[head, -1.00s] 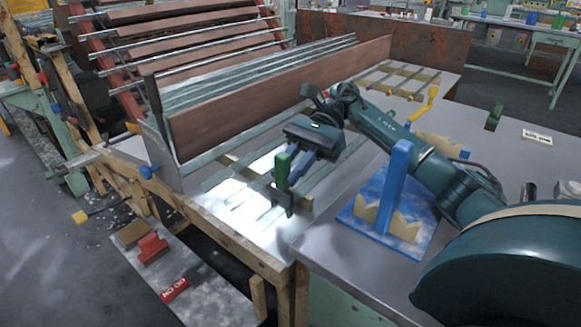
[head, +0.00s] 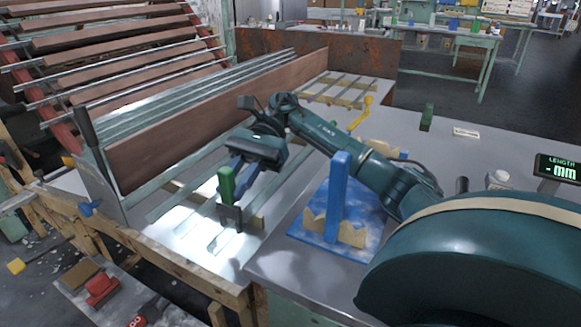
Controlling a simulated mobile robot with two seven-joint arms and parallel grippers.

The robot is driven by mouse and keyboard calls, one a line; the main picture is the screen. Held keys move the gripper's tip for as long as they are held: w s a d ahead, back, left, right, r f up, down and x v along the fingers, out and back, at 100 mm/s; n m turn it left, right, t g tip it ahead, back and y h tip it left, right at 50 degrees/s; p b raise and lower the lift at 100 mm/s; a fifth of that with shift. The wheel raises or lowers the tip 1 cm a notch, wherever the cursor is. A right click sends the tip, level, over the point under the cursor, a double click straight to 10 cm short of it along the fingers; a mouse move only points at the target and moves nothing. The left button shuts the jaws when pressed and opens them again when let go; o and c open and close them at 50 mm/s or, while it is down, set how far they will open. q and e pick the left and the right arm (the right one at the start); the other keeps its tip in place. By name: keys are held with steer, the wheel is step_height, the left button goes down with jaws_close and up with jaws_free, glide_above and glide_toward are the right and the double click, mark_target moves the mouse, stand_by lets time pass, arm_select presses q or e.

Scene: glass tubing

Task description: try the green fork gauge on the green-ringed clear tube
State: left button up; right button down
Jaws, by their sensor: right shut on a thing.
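My right gripper (head: 238,178) is shut on the green fork gauge, holding its green handle (head: 226,186) upright. The gauge's dark fork (head: 230,213) points down at the near end of the brightly lit sorting surface (head: 190,245). Pale strips or tubes run lengthwise across that surface. I cannot make out a green ring on any of them, nor tell whether the fork touches one. My left gripper is not in view.
A blue stand (head: 339,195) with pale notched blocks is right of the gauge, on the grey bench. A long brown board (head: 210,125) stands behind the lit surface. A length display (head: 558,168) is at far right. A green block (head: 427,116) stands farther back.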

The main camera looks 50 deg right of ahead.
steer(key=shift+r+p, duration=1)
steer(key=shift+r, duration=1.7)
